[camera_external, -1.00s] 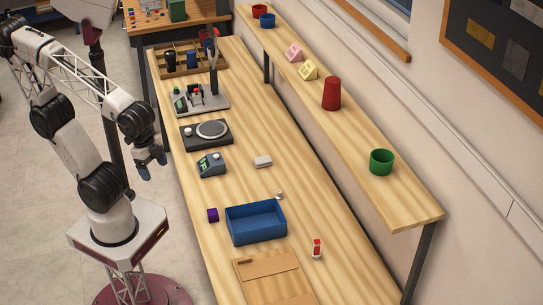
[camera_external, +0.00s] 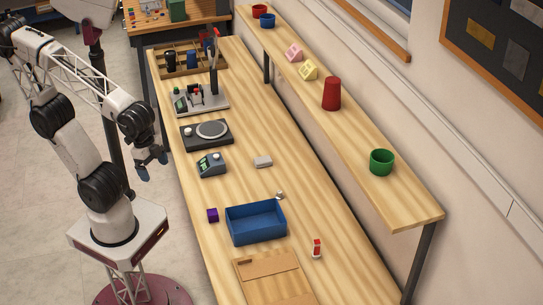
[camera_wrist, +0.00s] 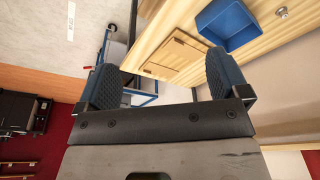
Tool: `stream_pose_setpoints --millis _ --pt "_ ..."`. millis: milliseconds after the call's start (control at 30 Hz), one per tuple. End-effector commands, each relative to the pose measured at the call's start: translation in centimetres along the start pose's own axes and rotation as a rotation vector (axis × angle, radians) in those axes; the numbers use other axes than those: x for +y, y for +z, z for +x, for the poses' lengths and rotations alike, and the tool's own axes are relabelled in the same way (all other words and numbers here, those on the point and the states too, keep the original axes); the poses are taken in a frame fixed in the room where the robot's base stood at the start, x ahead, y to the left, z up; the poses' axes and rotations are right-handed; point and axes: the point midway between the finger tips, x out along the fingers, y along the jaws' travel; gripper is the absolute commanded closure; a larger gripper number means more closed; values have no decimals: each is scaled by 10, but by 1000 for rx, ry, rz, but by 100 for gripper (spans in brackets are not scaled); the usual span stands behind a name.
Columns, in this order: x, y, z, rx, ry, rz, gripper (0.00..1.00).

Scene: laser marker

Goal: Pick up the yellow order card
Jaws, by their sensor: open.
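The yellow order card (camera_external: 309,69) stands on the raised shelf, between a pink card (camera_external: 294,53) and a red cup (camera_external: 331,93). It is not in the wrist view. My gripper (camera_external: 152,168) is open and empty. It hangs beside the left edge of the bench, far from the card. In the wrist view my gripper (camera_wrist: 162,88) shows its two dark blue fingers wide apart with nothing between them.
The long shelf (camera_external: 415,208) runs along the wall above the bench, with a green cup (camera_external: 381,162) near its front end. The bench holds a blue tray (camera_external: 256,223), a purple cube (camera_external: 212,215), a scale (camera_external: 207,134) and a marker machine (camera_external: 200,98).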

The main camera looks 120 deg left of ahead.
Motion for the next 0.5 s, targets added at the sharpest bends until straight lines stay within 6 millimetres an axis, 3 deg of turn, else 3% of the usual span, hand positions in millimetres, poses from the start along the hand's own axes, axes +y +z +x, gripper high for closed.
stream_pose_setpoints --millis 333,500 --pt "-1 -2 0 4 -2 -4 0" --pt "-11 -17 -3 30 -17 -32 0"
